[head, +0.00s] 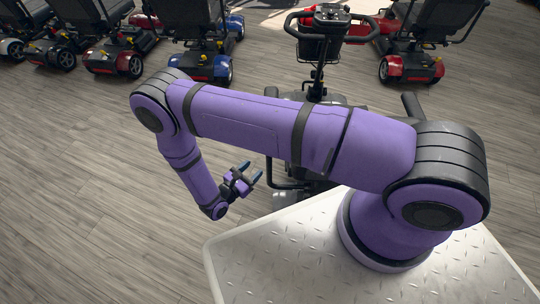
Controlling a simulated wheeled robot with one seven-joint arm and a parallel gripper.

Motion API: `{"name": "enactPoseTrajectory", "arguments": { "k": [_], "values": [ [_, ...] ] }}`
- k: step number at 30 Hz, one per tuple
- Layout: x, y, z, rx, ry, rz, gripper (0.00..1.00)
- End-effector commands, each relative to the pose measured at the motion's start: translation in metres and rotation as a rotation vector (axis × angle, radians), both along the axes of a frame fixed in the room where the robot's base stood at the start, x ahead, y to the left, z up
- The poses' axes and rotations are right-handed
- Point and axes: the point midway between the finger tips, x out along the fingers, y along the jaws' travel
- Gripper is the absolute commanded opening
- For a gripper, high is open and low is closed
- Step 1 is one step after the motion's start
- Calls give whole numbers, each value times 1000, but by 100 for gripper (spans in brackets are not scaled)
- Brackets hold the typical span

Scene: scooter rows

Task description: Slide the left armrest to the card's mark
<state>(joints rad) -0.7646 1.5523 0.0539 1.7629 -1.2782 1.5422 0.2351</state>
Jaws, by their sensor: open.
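My gripper (250,172) is left of the middle of the head view, its two dark fingertips apart with nothing seen between them. A black scooter stands behind my arm, its tiller (316,70) pointing away from me. My arm hides most of its seat. A black bar (285,185) just right of my gripper looks like the left armrest. A small gap seems to separate them, but I cannot tell their depth. Another black bar (411,105) shows on the scooter's right side. I cannot make out the card or its mark.
A pale tread-plate deck (290,250) lies under my arm's base. Several red and blue scooters stand at the back, including a blue one (207,66) and a red one (411,68) at the right. The wood-look floor (80,180) on the left is clear.

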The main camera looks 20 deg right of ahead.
Motion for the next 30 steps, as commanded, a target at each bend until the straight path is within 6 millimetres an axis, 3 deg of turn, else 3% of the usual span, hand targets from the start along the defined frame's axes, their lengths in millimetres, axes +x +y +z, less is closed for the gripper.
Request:
{"name": "enactPoseTrajectory", "arguments": {
  "k": [3,10,30],
  "values": [
    [-13,-4,-24,-35,22,56,52],
    [-18,-9,-38,-53,32,90,52],
    [33,-90,-37,-50,30,88,52]
  ]
}}
